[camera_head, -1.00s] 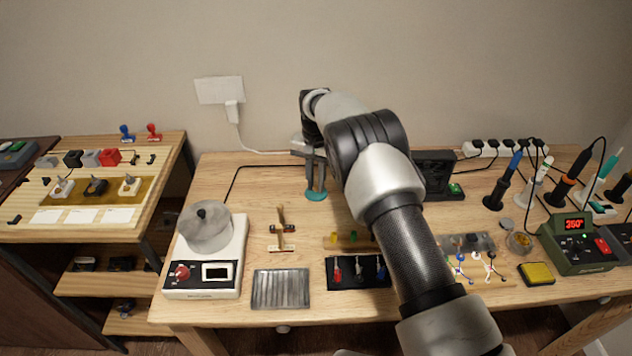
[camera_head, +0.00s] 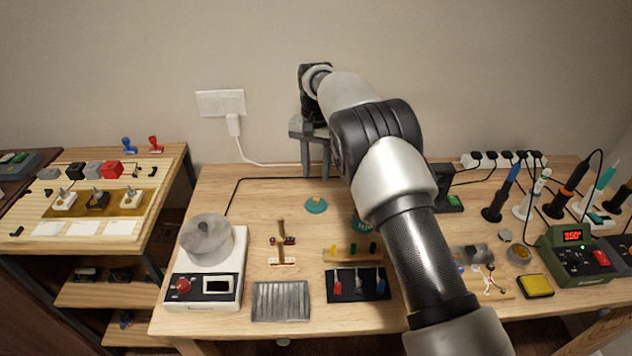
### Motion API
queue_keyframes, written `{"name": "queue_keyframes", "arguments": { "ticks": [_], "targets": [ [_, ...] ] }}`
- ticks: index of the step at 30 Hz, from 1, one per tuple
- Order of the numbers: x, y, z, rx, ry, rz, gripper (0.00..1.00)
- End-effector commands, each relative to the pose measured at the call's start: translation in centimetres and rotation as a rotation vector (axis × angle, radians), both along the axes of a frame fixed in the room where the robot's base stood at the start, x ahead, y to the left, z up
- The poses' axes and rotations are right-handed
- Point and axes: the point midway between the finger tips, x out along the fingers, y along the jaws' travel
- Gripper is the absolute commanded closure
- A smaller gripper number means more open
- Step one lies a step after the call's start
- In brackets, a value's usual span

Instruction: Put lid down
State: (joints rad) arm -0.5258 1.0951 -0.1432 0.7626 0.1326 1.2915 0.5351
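A small teal lid (camera_head: 316,205) lies on the wooden tabletop toward the back, left of my arm. My gripper (camera_head: 315,174) is above and behind it in the picture, fingers pointing down. The two fingers are apart with nothing visible between them, and they look clear of the lid. A second teal thing (camera_head: 361,226) shows at the left edge of my arm, mostly hidden behind it, so I cannot tell what it is.
A wooden block with coloured pieces (camera_head: 352,252) and a black tool mat (camera_head: 357,285) lie in front. Soldering tools (camera_head: 500,195) crowd the right. The table left of the lid is mostly clear.

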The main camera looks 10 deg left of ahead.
Motion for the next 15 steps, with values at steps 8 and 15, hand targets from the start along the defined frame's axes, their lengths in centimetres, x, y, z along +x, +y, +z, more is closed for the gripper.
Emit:
{"name": "queue_keyframes", "arguments": {
  "ticks": [8, 15],
  "targets": [
    [0.0, 0.0, 2.5, 0.0, 0.0, 0.0, 0.66],
    [0.1, -0.7, 3.8, 0.005, -0.008, -0.003, 0.66]
  ]
}}
